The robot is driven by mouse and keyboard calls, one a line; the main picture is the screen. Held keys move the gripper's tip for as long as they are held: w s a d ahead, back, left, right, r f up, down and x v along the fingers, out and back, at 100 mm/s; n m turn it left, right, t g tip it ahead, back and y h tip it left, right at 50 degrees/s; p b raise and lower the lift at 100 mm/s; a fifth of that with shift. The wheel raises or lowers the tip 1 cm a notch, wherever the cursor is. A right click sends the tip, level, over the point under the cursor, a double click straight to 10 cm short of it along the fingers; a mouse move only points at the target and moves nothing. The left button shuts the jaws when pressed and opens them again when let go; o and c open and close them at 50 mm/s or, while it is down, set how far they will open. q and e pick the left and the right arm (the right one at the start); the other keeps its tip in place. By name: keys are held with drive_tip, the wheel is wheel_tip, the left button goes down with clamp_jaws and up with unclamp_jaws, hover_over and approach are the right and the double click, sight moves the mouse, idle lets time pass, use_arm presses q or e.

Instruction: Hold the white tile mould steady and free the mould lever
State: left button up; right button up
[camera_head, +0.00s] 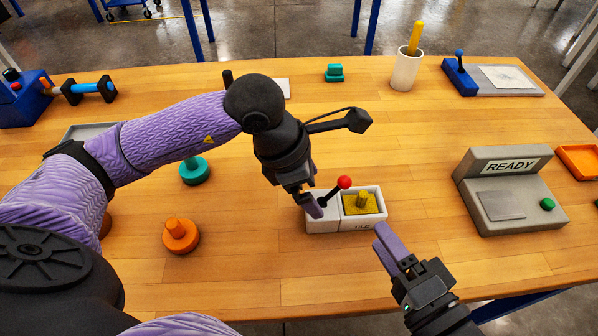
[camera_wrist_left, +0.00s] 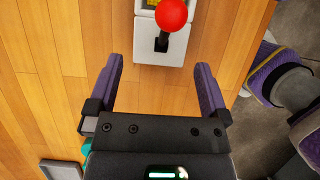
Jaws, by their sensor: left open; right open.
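The white tile mould (camera_head: 322,226) sits on the wooden table near the front middle, marked "TILE", with a yellow fill and a yellow stub in its well. The mould lever (camera_head: 344,182) has a red ball on a black stem and leans to the right in the head view. The lever's red ball also shows in the left wrist view (camera_wrist_left: 172,14). My left gripper (camera_head: 314,205) is open at the mould's left end. In the left wrist view its fingers (camera_wrist_left: 160,66) are apart, with the mould end (camera_wrist_left: 186,52) just ahead. My right gripper (camera_head: 384,240) is open and empty, right of and in front of the mould.
A grey READY station (camera_head: 512,215) with a green button stands at the right, beside an orange tray (camera_head: 580,160). An orange knob (camera_head: 181,236) and a teal knob (camera_head: 195,173) are left of the mould. A white cup (camera_head: 406,72) stands at the back.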

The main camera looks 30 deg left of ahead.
sight(323, 204)
use_arm(q)
drive_tip(key=x, duration=0.7)
drive_tip(key=c, duration=1.3)
drive_tip(key=shift+c, duration=0.2)
